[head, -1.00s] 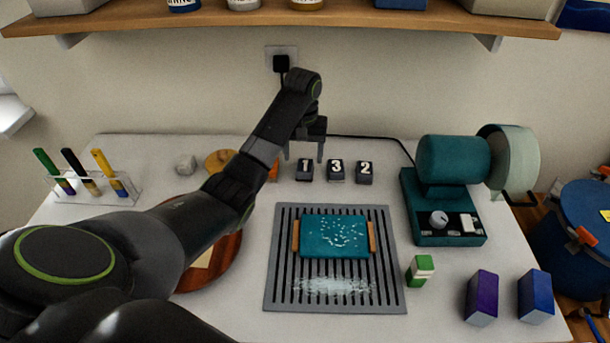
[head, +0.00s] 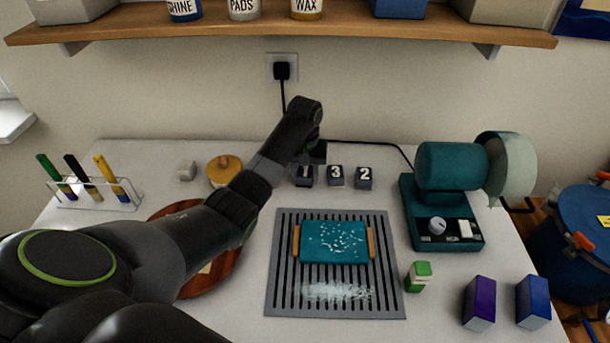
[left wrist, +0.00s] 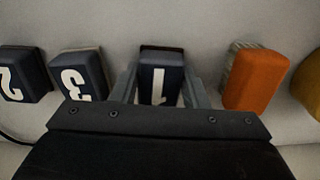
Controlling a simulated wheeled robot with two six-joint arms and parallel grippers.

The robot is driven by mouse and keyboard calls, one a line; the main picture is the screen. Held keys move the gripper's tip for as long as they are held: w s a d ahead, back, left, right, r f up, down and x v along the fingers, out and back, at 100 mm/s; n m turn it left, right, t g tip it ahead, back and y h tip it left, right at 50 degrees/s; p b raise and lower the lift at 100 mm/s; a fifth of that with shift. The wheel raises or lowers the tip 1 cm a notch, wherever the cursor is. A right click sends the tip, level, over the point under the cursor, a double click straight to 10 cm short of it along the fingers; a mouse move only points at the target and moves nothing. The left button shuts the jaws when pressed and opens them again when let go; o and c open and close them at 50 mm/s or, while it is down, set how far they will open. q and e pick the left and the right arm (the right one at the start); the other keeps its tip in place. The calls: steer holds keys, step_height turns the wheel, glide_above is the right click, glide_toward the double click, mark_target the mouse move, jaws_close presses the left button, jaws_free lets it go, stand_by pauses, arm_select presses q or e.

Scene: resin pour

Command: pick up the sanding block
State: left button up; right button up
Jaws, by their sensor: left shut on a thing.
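My left gripper (head: 308,165) is lowered over the dark block marked 1 (head: 304,182) at the back of the table. In the left wrist view the gripper (left wrist: 160,92) has one finger on each side of this block (left wrist: 161,75) and is shut on it. Dark blocks marked 3 (head: 335,178) and 2 (head: 364,179) stand to its right. An orange block with a grey side (left wrist: 256,78) stands on its other side, apart from the fingers. My arm hides that orange block in the head view. I cannot tell from markings which one is the sanding block. My right gripper is not in view.
A slotted grey mat (head: 388,290) bears a teal piece with wooden sides (head: 335,241). A teal machine (head: 440,200) stands right. Green-white (head: 419,277), purple (head: 479,302) and blue (head: 533,300) blocks are at front right.

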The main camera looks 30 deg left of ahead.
mark_target(305, 172)
arm_select(q)
steer(key=shift+c, duration=0.2)
step_height(305, 172, up, 6)
steer(key=shift+f+b, duration=0.25)
steer(key=shift+b, duration=0.15)
step_height(305, 172, up, 3)
steer(key=p, duration=0.2)
steer(key=shift+r+p, duration=0.2)
steer(key=shift+p, duration=0.2)
steer(key=shift+r+p, duration=0.6)
